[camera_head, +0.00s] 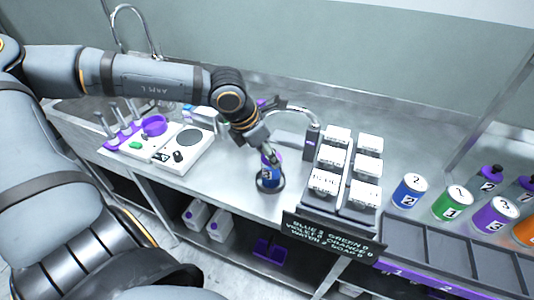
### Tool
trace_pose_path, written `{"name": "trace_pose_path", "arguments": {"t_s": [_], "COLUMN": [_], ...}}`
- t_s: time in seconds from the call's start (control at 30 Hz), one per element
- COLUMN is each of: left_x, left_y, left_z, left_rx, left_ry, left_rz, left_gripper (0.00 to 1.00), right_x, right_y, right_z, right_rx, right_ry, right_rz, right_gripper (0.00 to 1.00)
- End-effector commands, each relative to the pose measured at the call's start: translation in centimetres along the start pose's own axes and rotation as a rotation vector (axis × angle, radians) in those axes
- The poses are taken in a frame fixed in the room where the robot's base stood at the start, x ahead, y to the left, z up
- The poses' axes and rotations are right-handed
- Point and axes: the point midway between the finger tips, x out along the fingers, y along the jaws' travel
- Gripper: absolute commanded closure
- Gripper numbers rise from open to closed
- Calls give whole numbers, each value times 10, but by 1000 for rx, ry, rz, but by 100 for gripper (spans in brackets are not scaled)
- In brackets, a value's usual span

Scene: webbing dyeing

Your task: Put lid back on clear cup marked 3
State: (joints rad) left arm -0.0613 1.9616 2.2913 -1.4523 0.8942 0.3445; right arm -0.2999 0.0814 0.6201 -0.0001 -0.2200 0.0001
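A small cup (267,174) with blue contents stands upright on the bench in a dark round base. It has a white mark on its side that is too small to read for sure. My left gripper (271,154) points down at the top of this cup, touching it or just above it. The gripper and wrist cover the cup's rim, so I cannot tell whether a lid is on it or between the fingers. The finger opening is too small to make out. My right gripper is not in view.
A rack of white-labelled boxes (338,160) stands right of the cup, behind a black sign (330,237). Numbered cans, including a blue one (410,190), stand farther right. A white hotplate device (183,150) is at left. A curved tap (290,106) rises behind the gripper.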

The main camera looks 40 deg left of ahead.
Motion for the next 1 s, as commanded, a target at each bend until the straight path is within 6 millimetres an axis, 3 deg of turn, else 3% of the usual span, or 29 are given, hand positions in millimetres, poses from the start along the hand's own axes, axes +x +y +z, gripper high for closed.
{"name": "trace_pose_path", "arguments": {"t_s": [0.3,0.33,0.5,0.77,0.93,1.0], "left_x": [0,0,0,0,0,0], "left_y": [0,0,0,0,0,0], "left_z": [0,0,0,0,0,0], "left_rx": [0,0,0,0,0,0], "left_ry": [0,0,0,0,0,0], "left_rz": [0,0,0,0,0,0], "left_gripper": [71,48,25,23,0,0], "right_x": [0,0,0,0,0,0], "right_y": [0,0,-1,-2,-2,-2], "right_z": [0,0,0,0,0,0], "right_rx": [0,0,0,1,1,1], "right_ry": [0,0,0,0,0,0], "right_rz": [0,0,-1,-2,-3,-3], "right_gripper": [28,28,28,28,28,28]}}
